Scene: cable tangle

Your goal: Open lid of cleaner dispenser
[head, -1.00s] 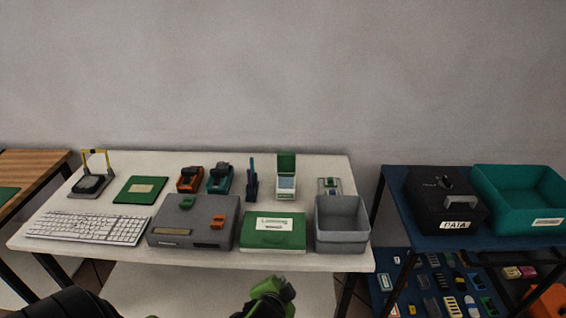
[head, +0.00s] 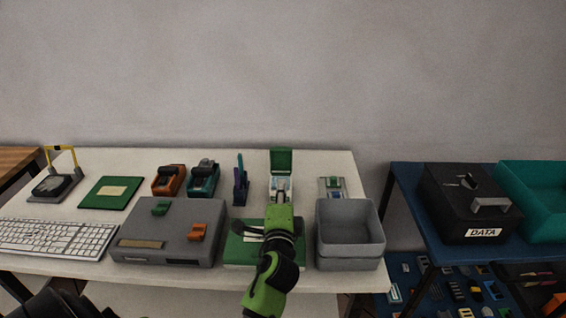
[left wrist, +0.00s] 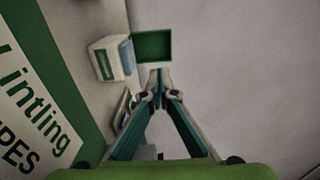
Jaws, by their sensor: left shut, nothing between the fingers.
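The cleaner dispenser (head: 272,186) is a small white box at the back of the white table. Its green lid (head: 281,160) stands upright at the back edge, raised off the box. In the left wrist view the white box (left wrist: 108,62) and green lid (left wrist: 152,45) are apart at an open angle. My left gripper (head: 282,183) is shut and empty, in front of the dispenser in the head view and partly covering it. In the left wrist view its fingertips (left wrist: 157,76) are just below the lid; I cannot tell whether they touch. My right gripper is out of view.
A green wipes box (head: 238,252) lies under my left arm. A grey bin (head: 350,258) stands right of it and a grey device (head: 165,225) left. A pen holder (head: 241,187) is close left of the dispenser, a small item (head: 332,188) to its right.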

